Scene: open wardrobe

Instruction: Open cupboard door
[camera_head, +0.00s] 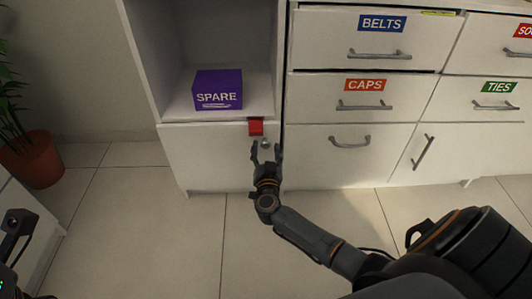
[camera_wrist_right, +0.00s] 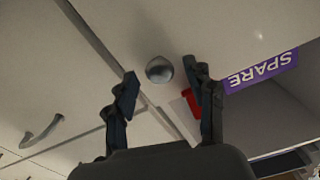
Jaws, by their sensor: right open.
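The white cupboard door (camera_head: 212,160) below the open shelf at left is shut. A round metal knob (camera_head: 265,144) sits near its upper right corner. My right gripper (camera_head: 266,153) is open and empty just in front of the knob. In the right wrist view the knob (camera_wrist_right: 160,69) shows between the two spread fingertips, and I see no finger closed on it. Whether a fingertip touches the door cannot be told. A dark part at the left edge of the head view may be my left arm; its fingers are not visible.
A purple SPARE box (camera_head: 218,90) stands on the shelf. Drawers labelled BELTS (camera_head: 340,30) and CAPS (camera_head: 320,95) adjoin at right. A potted plant (camera_head: 32,160) stands far left. The tiled floor in front is clear.

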